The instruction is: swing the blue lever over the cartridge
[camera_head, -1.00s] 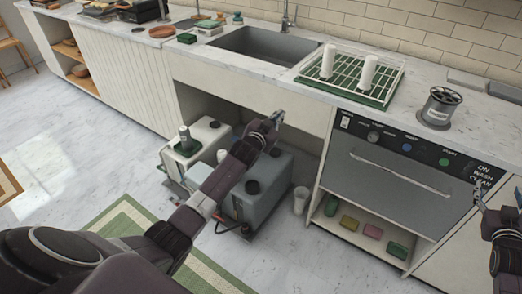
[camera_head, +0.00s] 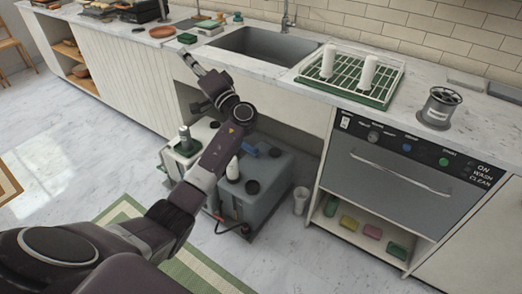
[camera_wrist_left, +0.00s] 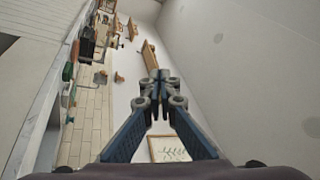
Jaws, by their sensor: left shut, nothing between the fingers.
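A grey tank (camera_head: 275,188) stands on the floor under the sink counter. A white cartridge (camera_head: 232,168) stands upright on it, partly behind my left arm. A small blue part, seemingly the blue lever (camera_head: 250,150), shows at the tank's back, just right of my wrist and apart from the cartridge; some of it may be hidden. My left gripper (camera_head: 188,62) is shut and empty, raised above the tanks near the counter's front edge, pointing up and left. Its closed fingers also show in the left wrist view (camera_wrist_left: 160,78). My right gripper is not in view.
A white tank (camera_head: 178,165) with a green-based white cartridge stands left of the grey tank. A white cup (camera_head: 300,200) stands to its right. The counter's edge and front panel (camera_head: 285,112) overhang the tanks.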

